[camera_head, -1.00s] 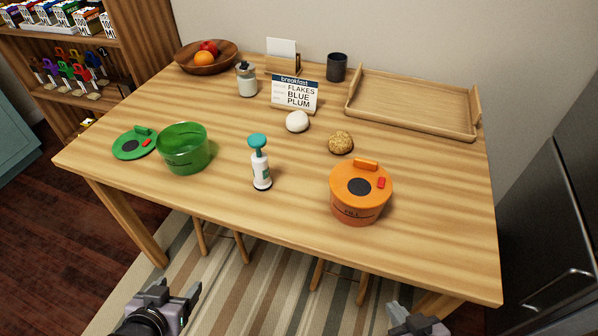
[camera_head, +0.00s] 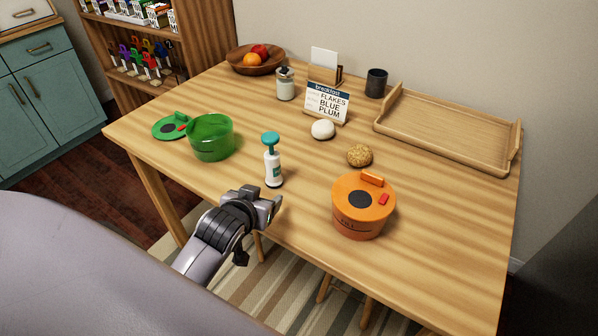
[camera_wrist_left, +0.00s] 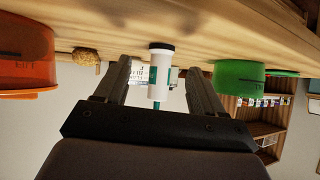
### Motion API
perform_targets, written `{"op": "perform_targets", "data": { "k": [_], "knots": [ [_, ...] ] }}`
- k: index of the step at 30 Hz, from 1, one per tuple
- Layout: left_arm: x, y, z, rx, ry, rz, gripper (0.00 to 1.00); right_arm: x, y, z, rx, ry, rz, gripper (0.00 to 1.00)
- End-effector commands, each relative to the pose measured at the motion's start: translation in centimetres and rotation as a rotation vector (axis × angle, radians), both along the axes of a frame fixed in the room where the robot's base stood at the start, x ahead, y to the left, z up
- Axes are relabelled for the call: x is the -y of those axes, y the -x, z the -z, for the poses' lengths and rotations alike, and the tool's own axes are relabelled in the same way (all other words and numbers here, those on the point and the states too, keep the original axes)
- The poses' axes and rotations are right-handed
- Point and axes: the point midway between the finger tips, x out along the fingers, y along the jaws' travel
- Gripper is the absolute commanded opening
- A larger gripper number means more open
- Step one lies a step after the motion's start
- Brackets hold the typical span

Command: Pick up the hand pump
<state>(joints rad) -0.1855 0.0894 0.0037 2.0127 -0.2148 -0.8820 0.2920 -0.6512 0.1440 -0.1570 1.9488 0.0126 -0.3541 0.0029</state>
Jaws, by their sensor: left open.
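The hand pump (camera_head: 272,166), a white bottle with a teal pump head, stands upright near the front edge of the wooden table. My left gripper (camera_head: 272,202) is open and empty, just in front of the pump at the table's front edge. In the left wrist view, which is upside down, the pump (camera_wrist_left: 159,78) appears between the two spread fingers, beyond them. It does not appear gripped. Its teal head is partly hidden there by the gripper body. My right gripper is not in view.
A green container (camera_head: 211,140) with its lid (camera_head: 171,127) beside it stands left of the pump. An orange lidded container (camera_head: 362,208) stands to the right. A white egg-shaped object (camera_head: 322,129), a golden lump (camera_head: 360,155) and a breakfast sign (camera_head: 327,103) are behind. A wooden tray (camera_head: 440,122) lies back right.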

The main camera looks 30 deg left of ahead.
Motion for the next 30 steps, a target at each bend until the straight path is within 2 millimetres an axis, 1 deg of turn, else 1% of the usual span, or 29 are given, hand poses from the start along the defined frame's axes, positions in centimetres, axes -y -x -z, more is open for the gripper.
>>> {"op": "perform_targets", "data": {
  "k": [1, 3, 6, 9, 18, 20, 27, 30],
  "knots": [
    [-0.7, -1.7, -0.7, 0.056, 0.001, -0.019, 0.69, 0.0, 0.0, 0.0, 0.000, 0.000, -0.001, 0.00],
    [-1.4, -3.5, -1.7, 0.123, 0.003, -0.037, 0.69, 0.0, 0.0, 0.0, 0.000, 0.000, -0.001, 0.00],
    [-1.9, -5.0, -2.5, 0.179, 0.006, -0.050, 0.69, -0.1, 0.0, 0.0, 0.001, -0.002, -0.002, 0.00],
    [-2.2, -5.8, -2.7, 0.201, 0.007, -0.054, 0.69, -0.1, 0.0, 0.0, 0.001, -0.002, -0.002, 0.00],
    [-2.8, -7.6, -1.9, 0.202, 0.006, -0.053, 0.69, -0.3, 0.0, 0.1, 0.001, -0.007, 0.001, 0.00],
    [-3.0, -8.1, -1.6, 0.202, 0.006, -0.053, 0.69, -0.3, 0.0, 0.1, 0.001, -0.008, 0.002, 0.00],
    [-3.8, -10.5, -0.4, 0.201, 0.007, -0.053, 0.69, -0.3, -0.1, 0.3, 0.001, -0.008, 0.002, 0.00],
    [-4.0, -11.2, -0.1, 0.201, 0.007, -0.053, 0.69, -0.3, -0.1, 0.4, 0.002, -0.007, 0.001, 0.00]
  ]
}}
